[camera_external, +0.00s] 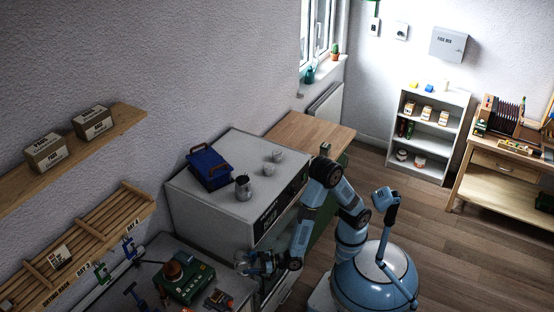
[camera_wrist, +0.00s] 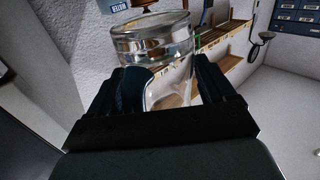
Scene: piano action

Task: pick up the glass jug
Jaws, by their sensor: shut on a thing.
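The glass jug (camera_wrist: 152,42) is clear, with a round rim. In the wrist view it stands up between the two dark fingers of my gripper (camera_wrist: 168,88), which is shut on it. The lower part of the jug is hidden behind the fingers and palm. In the external view my gripper (camera_external: 262,262) is low at the front of the white machine, beside the grey bench, with the jug (camera_external: 243,262) faintly visible at its end. I cannot tell there whether the jug touches a surface.
The white machine (camera_external: 215,200) carries a blue tray (camera_external: 208,166), a metal pot (camera_external: 243,187) and two small cups. A green box-like device (camera_external: 187,280) and small tools crowd the grey bench at the left. A wooden rack (camera_external: 95,240) runs along the wall. Open floor lies at the right.

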